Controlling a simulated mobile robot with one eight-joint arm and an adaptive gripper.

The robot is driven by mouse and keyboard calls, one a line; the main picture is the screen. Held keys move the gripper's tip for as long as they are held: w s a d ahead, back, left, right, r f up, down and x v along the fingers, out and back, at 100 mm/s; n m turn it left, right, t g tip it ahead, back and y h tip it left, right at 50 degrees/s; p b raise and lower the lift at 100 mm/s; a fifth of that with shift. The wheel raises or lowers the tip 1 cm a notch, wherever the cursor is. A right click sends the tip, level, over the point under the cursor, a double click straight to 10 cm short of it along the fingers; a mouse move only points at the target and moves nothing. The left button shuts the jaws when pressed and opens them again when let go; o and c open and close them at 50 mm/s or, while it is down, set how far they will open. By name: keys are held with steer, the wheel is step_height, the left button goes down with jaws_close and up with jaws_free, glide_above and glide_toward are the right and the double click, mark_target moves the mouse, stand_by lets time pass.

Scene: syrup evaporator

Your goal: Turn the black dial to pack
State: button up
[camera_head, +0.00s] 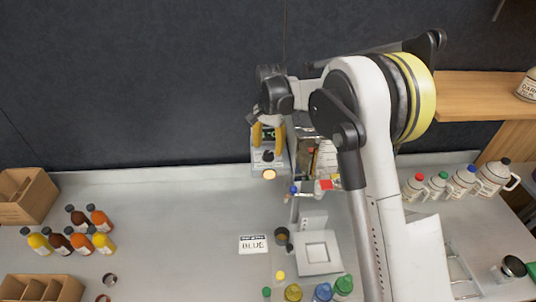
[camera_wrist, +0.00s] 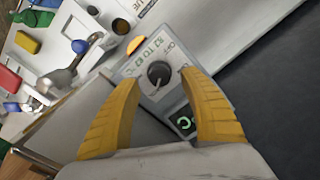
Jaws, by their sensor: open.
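The black dial (camera_wrist: 158,73) sits on a grey control box (camera_wrist: 137,66). In the wrist view it lies between the tips of my open gripper (camera_wrist: 160,80), with visible gaps on both sides. Printed text by it includes a temperature range and what looks like "OFF"; I cannot read "pack". A light line marks the knob, but its exact setting is unclear. A dark display with green marks (camera_wrist: 186,122) is partly hidden by the right finger. In the head view my yellow-fingered gripper (camera_head: 268,135) points down over the box, just above the dial (camera_head: 268,156).
An amber round part (camera_head: 269,174) is at the box's front. Taps and a metal stand (camera_head: 310,185) are just right of it. Several bottles (camera_head: 75,230) stand left; white jugs (camera_head: 450,182) stand right. A dark wall (camera_head: 130,80) rises behind.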

steer(key=shift+f, duration=1.45)
jaws_close()
steer(key=shift+n, duration=0.4)
steer(key=n+b, duration=0.1)
steer(key=n, duration=0.3)
steer(key=shift+n, duration=0.4)
steer(key=n+b, duration=0.1)
steer(key=n, duration=0.5)
